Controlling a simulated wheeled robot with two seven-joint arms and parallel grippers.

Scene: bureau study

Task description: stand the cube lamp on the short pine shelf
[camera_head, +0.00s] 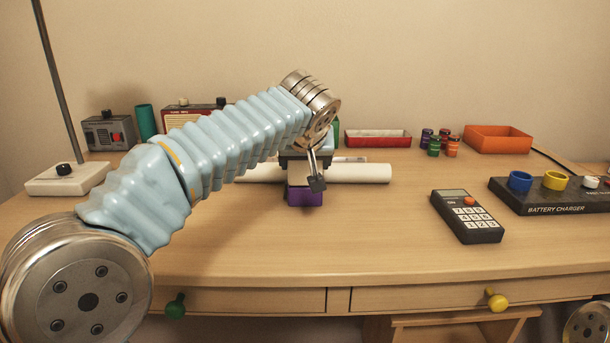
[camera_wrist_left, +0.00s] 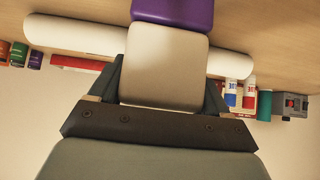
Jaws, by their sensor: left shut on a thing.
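The cube lamp has a purple base (camera_head: 305,196) and a pale cube-shaped top, which shows in the left wrist view (camera_wrist_left: 166,65). My left gripper (camera_head: 304,176) points down over the middle of the desk, shut on the pale cube with a finger on each side. The lamp looks upright, with its purple base at or just above the desk top; I cannot tell if it touches. In the head view my gripper and arm hide most of the pale top. A low pale-wood piece (camera_head: 455,326), perhaps the short pine shelf, shows partly below the desk's front edge at right. My right gripper is not in view.
A white roll (camera_head: 362,173) lies just behind the lamp. A calculator (camera_head: 466,215) and a battery charger (camera_head: 560,197) lie to the right. A red tray (camera_head: 378,139), several small jars and an orange tray (camera_head: 498,140) stand at the back. The desk front is clear.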

